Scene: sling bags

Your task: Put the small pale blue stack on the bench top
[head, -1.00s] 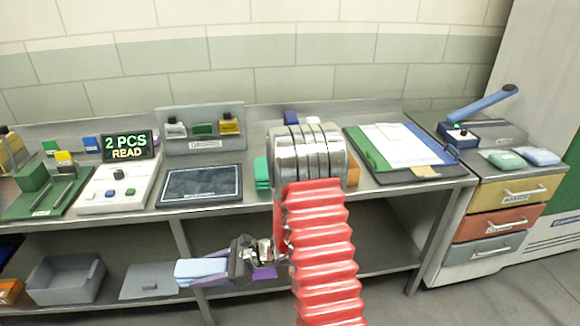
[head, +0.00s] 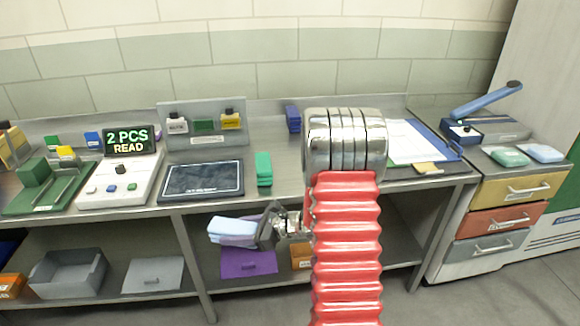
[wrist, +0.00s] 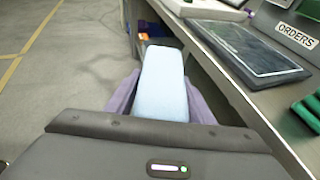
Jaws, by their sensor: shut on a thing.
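The small pale blue stack (head: 233,230) is held in my gripper (head: 256,234), in front of the bench and below its top. In the wrist view the stack (wrist: 163,85) lies between the two purple-grey fingers of my gripper (wrist: 160,95), which is shut on it. The bench top (head: 285,185) runs across the head view behind my red arm. Part of it is hidden by the arm.
A dark pad (head: 202,181) and a green stack (head: 264,168) lie on the bench top. A dark blue stack (head: 293,119) stands at the back. A clipboard (head: 405,145) lies right of my arm. A purple item (head: 247,263) is on the lower shelf. Bare bench shows right of the green stack.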

